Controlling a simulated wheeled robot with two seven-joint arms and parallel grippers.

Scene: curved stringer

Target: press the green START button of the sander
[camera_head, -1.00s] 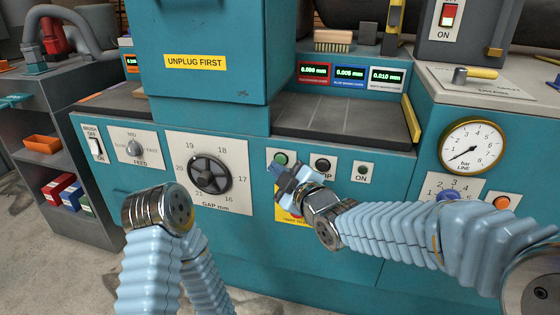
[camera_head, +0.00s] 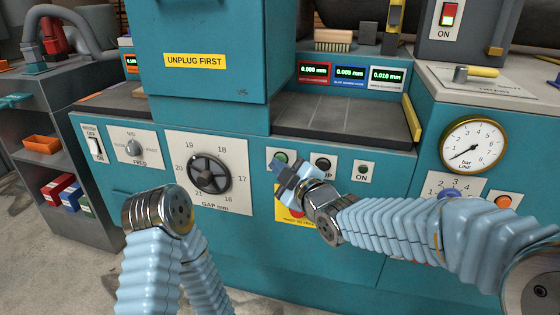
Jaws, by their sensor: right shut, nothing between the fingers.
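The green START button (camera_head: 282,157) sits on a white plate on the sander's teal front panel (camera_head: 120,175). My right gripper (camera_head: 280,166) is shut and empty, its tip just below the button in the picture. It covers the lower part of the plate and its label. Whether the tip touches the button or the panel cannot be told. The black STOP button (camera_head: 323,164) is just right of the gripper, its label partly hidden. My left arm (camera_head: 158,212) rises at the lower left, and its gripper is not visible.
The gap handwheel (camera_head: 210,173) is left of the buttons. A small ON lamp (camera_head: 363,169) is to the right. A yellow-and-red plate (camera_head: 290,215) lies partly behind my right wrist. A pressure gauge (camera_head: 472,146) is at the far right.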

